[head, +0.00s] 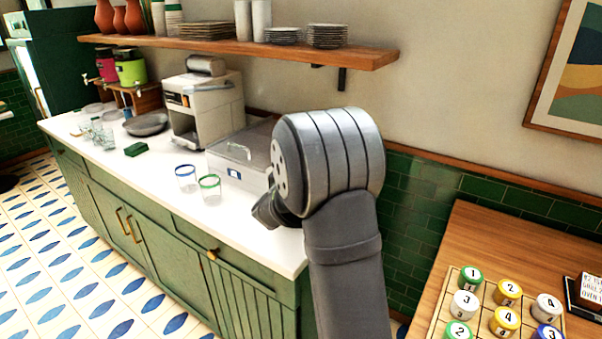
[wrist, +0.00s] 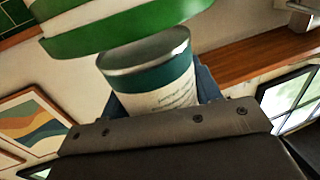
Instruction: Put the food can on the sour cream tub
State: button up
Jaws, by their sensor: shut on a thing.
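My gripper (wrist: 163,95) is shut on the food can (wrist: 160,80), which has a metal rim, a teal band and a white label with small print. The wrist view appears turned upside down. A large round green and white thing, seemingly the sour cream tub (wrist: 130,25), fills its top beyond the can's metal rim. The rim and the tub look very close; I cannot tell whether they touch. In the head view my arm hides the can and the tub at the counter's right end.
The white counter (head: 150,175) holds a clear-lidded box (head: 240,160), a blue-rimmed glass (head: 186,178), a green-rimmed glass (head: 210,188) and a coffee machine (head: 203,105). A wooden shelf (head: 350,57) hangs above. A wooden table (head: 480,235) with numbered cans stands at right.

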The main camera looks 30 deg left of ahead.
jog(key=shift+f, duration=0.55)
jog(key=shift+f, duration=0.1)
jog(key=o, duration=1.4)
jog(key=shift+f, duration=0.1)
jog(key=shift+o, duration=0.2)
jog(key=shift+r, duration=0.25)
jog(key=v, duration=1.2)
jog(key=shift+w+f, duration=0.1)
